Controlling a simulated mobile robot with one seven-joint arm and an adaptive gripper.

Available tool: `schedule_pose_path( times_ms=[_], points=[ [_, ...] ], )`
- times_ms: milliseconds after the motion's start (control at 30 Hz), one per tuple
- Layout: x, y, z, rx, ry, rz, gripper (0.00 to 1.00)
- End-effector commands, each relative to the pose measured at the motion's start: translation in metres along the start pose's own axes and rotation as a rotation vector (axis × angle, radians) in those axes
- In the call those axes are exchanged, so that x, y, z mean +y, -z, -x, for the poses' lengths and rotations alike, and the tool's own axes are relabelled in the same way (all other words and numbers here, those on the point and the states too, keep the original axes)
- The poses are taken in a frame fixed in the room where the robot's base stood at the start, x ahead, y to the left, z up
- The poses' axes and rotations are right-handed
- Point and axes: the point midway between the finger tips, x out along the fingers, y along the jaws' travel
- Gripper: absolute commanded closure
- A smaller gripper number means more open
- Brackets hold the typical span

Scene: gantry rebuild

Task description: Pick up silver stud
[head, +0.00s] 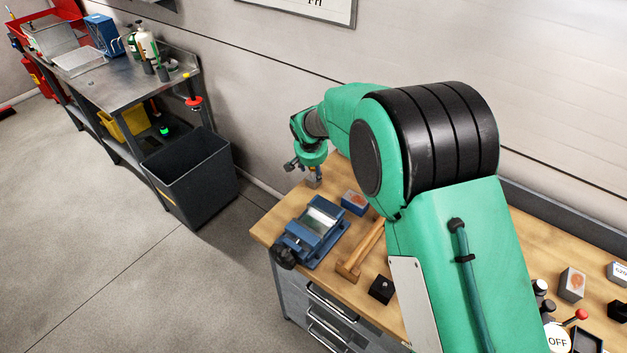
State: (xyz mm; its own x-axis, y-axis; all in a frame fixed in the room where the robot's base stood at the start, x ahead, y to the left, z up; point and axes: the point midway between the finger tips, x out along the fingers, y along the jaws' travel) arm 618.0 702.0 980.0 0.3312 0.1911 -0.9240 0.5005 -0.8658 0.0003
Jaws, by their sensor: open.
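My gripper (303,171) is at the far left end of my green arm, over the back left corner of the wooden bench (274,230). It is open. A small grey piece (313,181) shows just under it at the bench's back edge. I cannot tell whether that piece is the silver stud, another small thing or part of my gripper. I cannot make out a silver stud anywhere else; my arm hides much of the middle of the bench.
A blue vise (312,228), a blue box (355,202), a wooden-handled hammer (362,250) and a black block (381,289) are on the bench. Small boxes (571,284) and a red-knobbed lever (581,314) stand at right. A dark bin (190,178) stands left, by a metal table (120,82).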

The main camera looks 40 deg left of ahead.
Motion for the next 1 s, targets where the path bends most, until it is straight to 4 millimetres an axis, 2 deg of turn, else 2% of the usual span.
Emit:
schedule_pose_path(
  times_ms=[500,733,767,1000],
  points=[
    [-0.0001,0.0002,0.0003,0.0,0.0,0.0,0.52],
    [-0.0001,0.0002,0.0003,0.0,0.0,0.0,0.98],
    [-0.0001,0.0003,0.0003,0.0,0.0,0.0,1.0],
    [-0.0004,0.0016,0.0014,0.003,0.001,0.0,1.0]
  ],
)
